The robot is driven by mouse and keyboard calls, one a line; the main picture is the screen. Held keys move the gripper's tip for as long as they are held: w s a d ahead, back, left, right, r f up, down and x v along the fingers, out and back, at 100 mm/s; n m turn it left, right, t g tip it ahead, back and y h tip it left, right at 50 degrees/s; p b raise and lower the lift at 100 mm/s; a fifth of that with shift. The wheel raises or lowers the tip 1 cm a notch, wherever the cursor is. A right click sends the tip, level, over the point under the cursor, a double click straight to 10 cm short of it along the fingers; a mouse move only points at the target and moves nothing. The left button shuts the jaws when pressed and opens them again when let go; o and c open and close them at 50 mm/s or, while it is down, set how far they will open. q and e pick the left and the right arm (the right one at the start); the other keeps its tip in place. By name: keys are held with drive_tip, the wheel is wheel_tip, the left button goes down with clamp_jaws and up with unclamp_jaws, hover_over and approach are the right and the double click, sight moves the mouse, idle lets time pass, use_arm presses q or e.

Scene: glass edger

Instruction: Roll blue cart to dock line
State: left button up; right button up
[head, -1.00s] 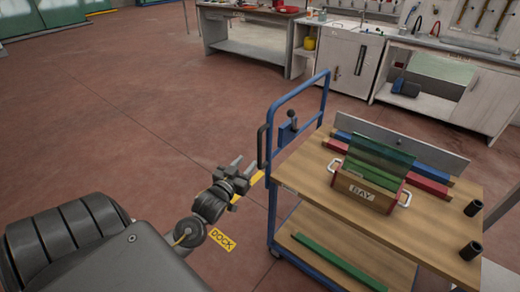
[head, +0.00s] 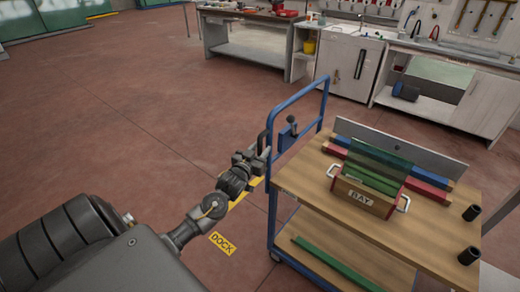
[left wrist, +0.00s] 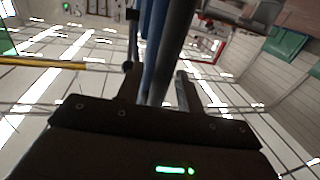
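The blue cart (head: 272,215) stands at the right in the head view, with a blue push frame and two wooden shelves. A black upright grip (head: 262,142) sits on its near-left post. My left gripper (head: 256,156) is at this grip. In the left wrist view its open fingers (left wrist: 160,92) stand on either side of the dark bar (left wrist: 172,45), with visible gaps; a blue post shows behind. The yellow dock line (head: 247,188) is on the floor beside the cart, partly hidden by my arm, with a DOCK label (head: 222,243). My right gripper is out of view.
The cart's top carries a wooden box marked BAY (head: 364,197) with green glass, coloured bars and black cups. A green strip (head: 338,262) lies on the lower shelf. Workbenches (head: 250,40) line the back. The floor left of the cart is clear.

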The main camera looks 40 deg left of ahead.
use_arm(q)
drive_tip(key=shift+w, duration=0.1)
clamp_jaws()
drive_tip(key=shift+a, duration=0.1)
idle(0.3)
